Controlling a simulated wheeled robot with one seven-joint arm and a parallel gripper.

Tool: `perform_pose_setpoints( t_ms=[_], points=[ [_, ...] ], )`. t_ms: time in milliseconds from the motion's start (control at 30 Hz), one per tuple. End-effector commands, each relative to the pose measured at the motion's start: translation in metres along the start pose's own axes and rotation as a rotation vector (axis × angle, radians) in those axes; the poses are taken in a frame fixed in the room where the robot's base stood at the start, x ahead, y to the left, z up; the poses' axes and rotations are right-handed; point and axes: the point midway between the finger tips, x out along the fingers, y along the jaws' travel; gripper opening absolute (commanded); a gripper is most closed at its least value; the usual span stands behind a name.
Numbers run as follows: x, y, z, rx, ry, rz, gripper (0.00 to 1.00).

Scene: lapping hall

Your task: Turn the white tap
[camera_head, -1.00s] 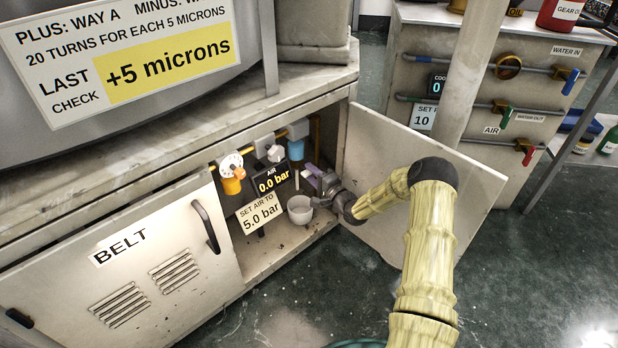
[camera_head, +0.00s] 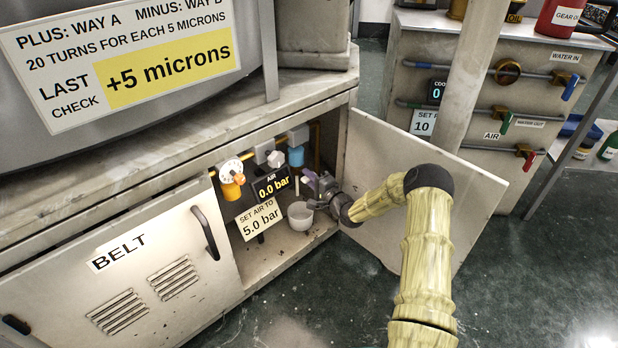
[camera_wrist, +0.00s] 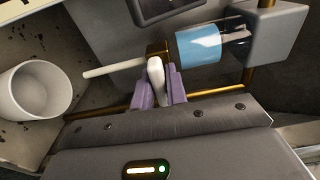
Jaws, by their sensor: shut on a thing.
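The white tap's lever (camera_wrist: 156,82) stands between my two purple fingertips in the wrist view. It sits on a brass fitting below a blue-bowled filter (camera_wrist: 200,44), with a thin white spout (camera_wrist: 112,69) to its left. My gripper (camera_wrist: 160,88) is shut on the lever. In the head view my gripper (camera_head: 310,180) reaches into the open cabinet, and its dark body and fingers mostly hide the tap. The black air gauge (camera_head: 271,186) reads 0.0 bar. A card (camera_head: 259,219) below it says "SET AIR TO 5.0 bar".
A white cup (camera_head: 300,216) stands on the cabinet floor near my gripper. The open cabinet door (camera_head: 380,150) stands right beside my arm.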

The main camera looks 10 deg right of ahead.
Motion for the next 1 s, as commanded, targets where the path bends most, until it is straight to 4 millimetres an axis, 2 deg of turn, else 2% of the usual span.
perform_pose_setpoints(
  t_ms=[367, 1000],
  points=[
    [-0.0011, -0.004, 0.0005, 0.184, 0.001, 0.017, 0.0],
    [-0.0016, -0.0021, 0.0004, 0.77, 0.002, 0.062, 0.0]
  ],
)
